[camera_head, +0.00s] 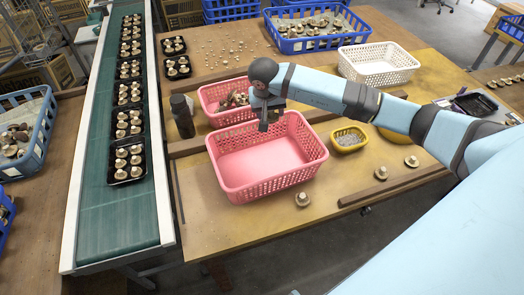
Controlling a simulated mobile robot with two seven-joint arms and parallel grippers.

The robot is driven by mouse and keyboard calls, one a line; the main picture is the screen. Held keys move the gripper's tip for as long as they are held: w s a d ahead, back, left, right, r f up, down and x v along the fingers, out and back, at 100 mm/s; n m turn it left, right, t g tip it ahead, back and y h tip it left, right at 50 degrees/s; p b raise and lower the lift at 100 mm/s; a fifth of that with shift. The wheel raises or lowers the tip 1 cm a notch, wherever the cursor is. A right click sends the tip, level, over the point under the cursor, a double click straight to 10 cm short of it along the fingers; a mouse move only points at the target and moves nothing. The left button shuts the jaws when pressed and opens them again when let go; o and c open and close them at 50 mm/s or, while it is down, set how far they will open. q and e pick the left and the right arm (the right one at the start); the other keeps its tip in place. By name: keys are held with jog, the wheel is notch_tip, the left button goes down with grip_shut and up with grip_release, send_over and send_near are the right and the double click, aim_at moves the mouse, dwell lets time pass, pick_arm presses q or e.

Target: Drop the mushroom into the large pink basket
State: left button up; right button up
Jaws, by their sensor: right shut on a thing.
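The large pink basket (265,157) stands on the yellow-brown table in the middle of the view, and its visible floor is empty. My right gripper (264,126) points down over the back part of this basket. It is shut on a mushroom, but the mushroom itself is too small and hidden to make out. My left gripper is not in view.
A smaller pink basket (211,101) with brown contents stands behind. A white basket (379,65) and a blue crate (317,43) are farther back. A yellow bowl (349,139) is at right. Loose mushrooms (302,198) lie nearby. A green conveyor (117,208) carries black trays at left.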

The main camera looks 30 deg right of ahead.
jog(key=shift+f+b, duration=0.3)
jog(key=shift+f, duration=0.2)
notch_tip(320, 180, down, 5)
jog(key=shift+r+b, duration=0.1)
jog(key=shift+b, duration=1.15)
jog(key=o, duration=0.8)
jog(key=b+v, duration=0.1)
jog(key=v, duration=1.2)
jog(key=shift+s+r, duration=0.2)
jog(key=shift+r, duration=0.1)
